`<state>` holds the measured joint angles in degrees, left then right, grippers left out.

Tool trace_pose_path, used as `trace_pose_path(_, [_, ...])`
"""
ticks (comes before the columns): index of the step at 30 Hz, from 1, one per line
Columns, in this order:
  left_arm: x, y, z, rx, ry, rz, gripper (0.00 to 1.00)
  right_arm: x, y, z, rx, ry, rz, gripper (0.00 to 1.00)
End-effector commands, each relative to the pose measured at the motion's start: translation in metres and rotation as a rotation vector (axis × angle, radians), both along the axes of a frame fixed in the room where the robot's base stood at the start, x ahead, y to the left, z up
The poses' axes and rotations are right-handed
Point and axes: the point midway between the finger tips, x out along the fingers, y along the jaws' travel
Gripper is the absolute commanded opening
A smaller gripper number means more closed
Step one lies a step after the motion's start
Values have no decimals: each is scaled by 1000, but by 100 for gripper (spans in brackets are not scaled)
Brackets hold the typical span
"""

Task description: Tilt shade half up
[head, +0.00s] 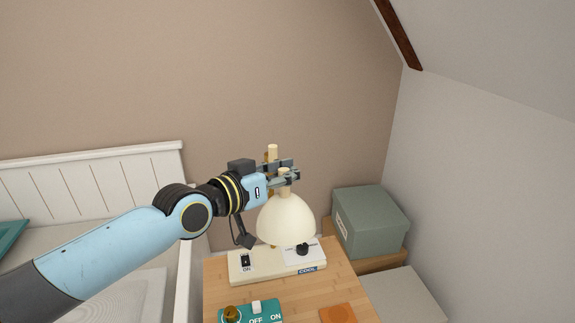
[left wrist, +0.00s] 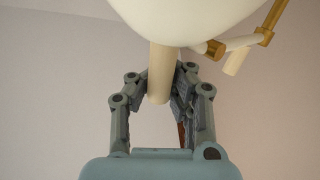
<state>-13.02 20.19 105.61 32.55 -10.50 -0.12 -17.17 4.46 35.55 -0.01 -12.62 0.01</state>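The lamp's cream dome shade (head: 286,220) hangs over the lamp base with its opening downward. A short cream handle stem stands on top of the shade. My left gripper (head: 284,176) reaches in from the left at this stem, with its fingers on both sides. In the left wrist view the shade (left wrist: 185,15) fills the top and the stem (left wrist: 160,75) lies between the fingers of my left gripper (left wrist: 162,80), which look closed against it. The gripper partly hides the stem in the head view. My right gripper is not in view.
The cream lamp base (head: 240,276) with a switch and black knob stands on the wooden desk (head: 218,290). A teal switch box (head: 262,312) and an orange pad (head: 338,314) lie in front. A grey-green box (head: 368,222) stands right, near the sloped wall.

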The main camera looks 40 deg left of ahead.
Motion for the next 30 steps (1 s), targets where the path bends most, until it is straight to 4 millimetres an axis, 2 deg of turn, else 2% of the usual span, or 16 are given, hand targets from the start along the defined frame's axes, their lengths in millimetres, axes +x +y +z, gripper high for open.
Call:
trace_pose_path(1, [2, 0, 10, -30, 14, -1, 0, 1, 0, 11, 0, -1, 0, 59])
trace_pose_path(10, [8, 6, 15, -149, 112, -1, 0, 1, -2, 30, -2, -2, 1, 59])
trace_pose_path(29, [11, 8, 16, -200, 150, -2, 0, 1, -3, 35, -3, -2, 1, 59])
trace_pose_path(30, [11, 8, 16, -200, 150, -2, 5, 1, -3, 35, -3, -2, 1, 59])
